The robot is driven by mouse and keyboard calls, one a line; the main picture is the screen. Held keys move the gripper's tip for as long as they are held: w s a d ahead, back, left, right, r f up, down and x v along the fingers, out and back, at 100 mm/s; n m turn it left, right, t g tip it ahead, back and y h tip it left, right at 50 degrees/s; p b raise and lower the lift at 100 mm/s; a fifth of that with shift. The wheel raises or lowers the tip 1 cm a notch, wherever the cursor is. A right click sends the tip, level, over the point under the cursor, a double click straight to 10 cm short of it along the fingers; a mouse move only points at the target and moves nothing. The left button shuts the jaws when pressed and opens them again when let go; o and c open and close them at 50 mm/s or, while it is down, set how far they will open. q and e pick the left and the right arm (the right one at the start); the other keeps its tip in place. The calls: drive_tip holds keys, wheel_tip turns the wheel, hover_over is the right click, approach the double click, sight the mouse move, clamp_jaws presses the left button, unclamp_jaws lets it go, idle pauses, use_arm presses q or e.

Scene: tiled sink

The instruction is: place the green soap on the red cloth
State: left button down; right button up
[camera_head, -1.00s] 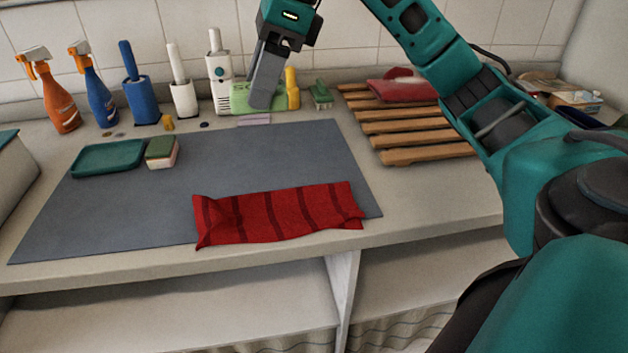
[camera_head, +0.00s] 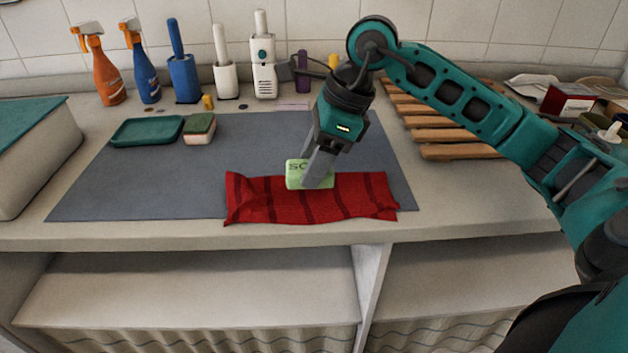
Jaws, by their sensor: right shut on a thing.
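The green soap (camera_head: 296,175) is a pale green block with dark letters on its side. The red cloth has dark stripes and lies across the front edge of the grey mat (camera_head: 120,185). My left gripper is not in view.
A green tray (camera_head: 147,131) and a sponge (camera_head: 199,128) are on the mat's back left. Spray bottles (camera_head: 100,75), brushes in holders (camera_head: 184,78) and a white holder (camera_head: 263,78) line the wall. A wooden slatted rack (camera_head: 455,135) is on the right.

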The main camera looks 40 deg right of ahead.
sight(315, 200)
wheel_tip(315, 200, down, 4)
drive_tip(key=shift+r, duration=0.1)
use_arm(q)
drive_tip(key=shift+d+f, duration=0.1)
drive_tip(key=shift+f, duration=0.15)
drive_tip(key=shift+b, duration=0.3)
use_arm(e)
drive_tip(key=shift+s+f+b, duration=0.15)
drive_tip(key=shift+f+b, duration=0.4)
drive_tip(key=shift+f, duration=0.05)
drive_tip(key=shift+c, duration=0.5)
drive_tip(key=shift+f, duration=0.1)
drive_tip(key=shift+c, duration=0.5)
drive_tip(key=o, duration=1.3)
drive_tip(key=shift+f, duration=0.1)
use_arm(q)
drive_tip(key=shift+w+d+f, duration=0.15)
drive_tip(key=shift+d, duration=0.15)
use_arm(e)
drive_tip(key=shift+o, duration=0.2)
